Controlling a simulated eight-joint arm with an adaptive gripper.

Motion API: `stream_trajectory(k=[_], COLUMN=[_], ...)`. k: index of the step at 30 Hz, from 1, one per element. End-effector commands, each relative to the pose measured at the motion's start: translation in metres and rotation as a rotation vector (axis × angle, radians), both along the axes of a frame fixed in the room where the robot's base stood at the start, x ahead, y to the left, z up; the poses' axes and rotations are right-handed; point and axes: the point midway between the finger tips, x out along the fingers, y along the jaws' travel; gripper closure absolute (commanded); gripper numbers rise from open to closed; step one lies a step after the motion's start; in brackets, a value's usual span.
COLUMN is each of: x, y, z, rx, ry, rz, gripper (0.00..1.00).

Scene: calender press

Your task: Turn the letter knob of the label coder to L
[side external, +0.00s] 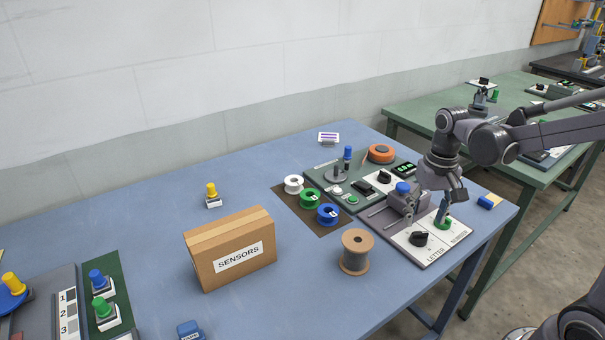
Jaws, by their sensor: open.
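The label coder (401,240) sits at the right end of the blue table, with a white front plate marked LETTER and NUMBER. The letter knob (419,238) is black and stands behind the word LETTER. The letter it points to is too small to read. A green knob (443,223) stands to its right, near the word NUMBER. My gripper (445,212) is open and points down over the green knob, to the right of and apart from the letter knob. Its fingertips partly hide the green knob, and I cannot tell whether they touch it.
A wooden spool (355,252) stands left of the coder. A green panel (350,183) with knobs and an orange reel (381,153) lies behind. White, green and blue spools lie on a dark mat (315,218). A SENSORS carton (230,248) stands farther left.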

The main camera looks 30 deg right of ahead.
Motion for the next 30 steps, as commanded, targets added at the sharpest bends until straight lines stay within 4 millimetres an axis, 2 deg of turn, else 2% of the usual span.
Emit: stream_trajectory(k=[9, 15, 30], x=[-0.001, -0.001, -0.001], y=[0.0, 0.0, 0.001], z=[0.046, 0.065, 0.071], rx=[0.0, 0.0, -0.001], ry=[0.0, 0.0, -0.003], rz=[0.0, 0.0, 0.003], gripper=[0.39, 0.39, 0.39])
